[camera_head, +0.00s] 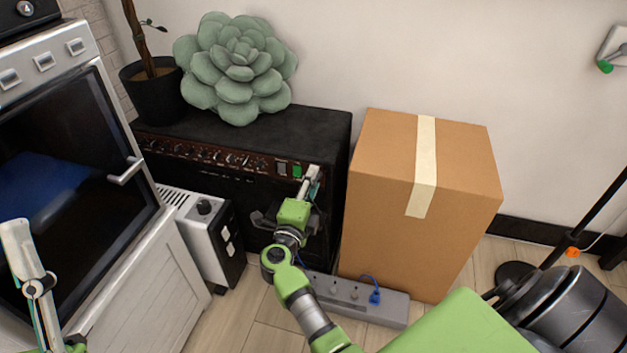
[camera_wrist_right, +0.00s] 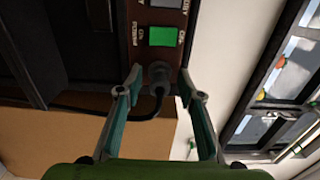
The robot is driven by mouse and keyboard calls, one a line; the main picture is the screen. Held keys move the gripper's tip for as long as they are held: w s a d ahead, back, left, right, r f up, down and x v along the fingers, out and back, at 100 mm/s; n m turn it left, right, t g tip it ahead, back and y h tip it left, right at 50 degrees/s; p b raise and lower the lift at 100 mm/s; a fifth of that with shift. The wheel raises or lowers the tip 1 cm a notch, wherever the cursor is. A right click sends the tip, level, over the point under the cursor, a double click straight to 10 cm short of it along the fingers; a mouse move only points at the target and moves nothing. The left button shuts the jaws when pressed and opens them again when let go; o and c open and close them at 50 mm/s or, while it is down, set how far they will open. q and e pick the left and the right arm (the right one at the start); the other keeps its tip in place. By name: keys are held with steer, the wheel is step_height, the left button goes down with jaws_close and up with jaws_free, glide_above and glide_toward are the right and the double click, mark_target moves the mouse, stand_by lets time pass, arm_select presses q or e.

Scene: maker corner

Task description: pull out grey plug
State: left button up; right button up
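A dark grey plug (camera_wrist_right: 158,76) sits in the amplifier's panel beside a green switch (camera_wrist_right: 163,36), in the right wrist view. A black cable loops down from it. My right gripper (camera_wrist_right: 161,86) is open, with one finger on each side of the plug; a small gap seems to show, and contact is unclear. In the head view the right gripper (camera_head: 311,184) is at the right end of the black amplifier's (camera_head: 215,160) front panel and hides the plug. My left gripper (camera_head: 20,250) is at the lower left; its opening is unclear.
A cardboard box (camera_head: 390,225) stands right of the amplifier. A power strip (camera_head: 393,309) with a blue plug (camera_head: 375,297) lies on the floor. A white heater (camera_head: 203,245) and an oven (camera_head: 75,170) are at left. A succulent (camera_head: 237,65) stands on the amplifier.

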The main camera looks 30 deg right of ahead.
arm_select(q)
steer(key=shift+w+f+g, duration=0.3)
steer(key=shift+w+f, duration=0.1)
steer(key=shift+w, duration=0.15)
arm_select(e)
jaws_close()
arm_select(q)
steer(key=shift+d, duration=0.1)
